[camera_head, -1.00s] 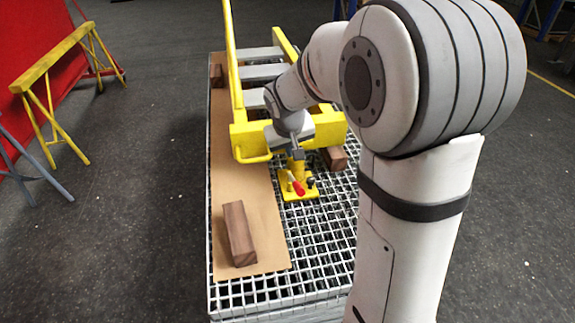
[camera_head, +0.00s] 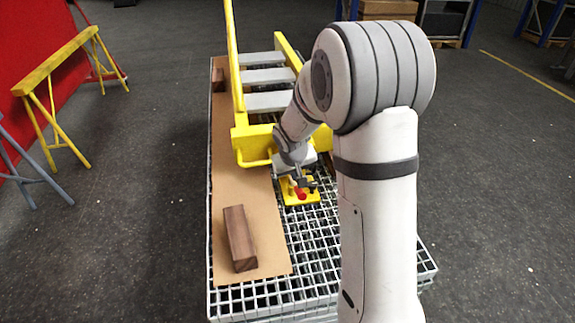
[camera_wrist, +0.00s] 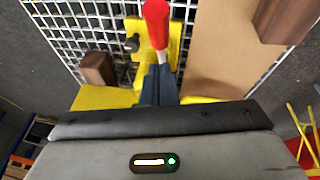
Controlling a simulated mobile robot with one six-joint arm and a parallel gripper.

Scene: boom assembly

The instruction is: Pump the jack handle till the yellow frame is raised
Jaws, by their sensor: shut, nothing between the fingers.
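The jack's red handle grip (camera_head: 300,194) sits over its yellow base plate (camera_head: 309,200) on the grating. The yellow frame (camera_head: 252,140) lies behind it, with its long rails running away from me. My gripper (camera_head: 305,181) is shut and empty, low over the jack, just behind the red grip. In the wrist view my shut dark fingers (camera_wrist: 158,82) point at the handle's metal shaft, and the red grip (camera_wrist: 157,22) extends beyond them. Whether the fingertips touch the handle I cannot tell. My wrist hides most of the jack's body and part of the frame's near beam.
A wooden block (camera_head: 239,238) lies on the brown board (camera_head: 268,254) on the left of the grating table (camera_head: 320,282). Another block (camera_wrist: 97,68) shows in the wrist view beside the jack. A yellow trestle (camera_head: 58,62) stands at the left. The floor at right is clear.

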